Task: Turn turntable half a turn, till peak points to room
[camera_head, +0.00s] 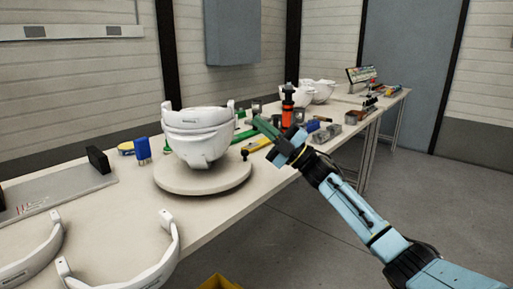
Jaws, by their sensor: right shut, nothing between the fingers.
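A round pale turntable (200,187) stands on the workbench, left of the picture's middle. A white helmet shell (198,145) sits on it, with a curved white band around its upper part. I cannot tell for sure which way its peak points. My right gripper (259,121) reaches in from the right, shut and empty. Its fingers are to the right of the shell and look apart from it, above the bench's edge side. My left gripper is not in view.
Curved white parts (125,265) lie at the bench's near left. A grey plate with black blocks (60,194) is at the left. An orange and black bottle (287,105), tools and more white shells (318,90) are farther along. Open floor is right.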

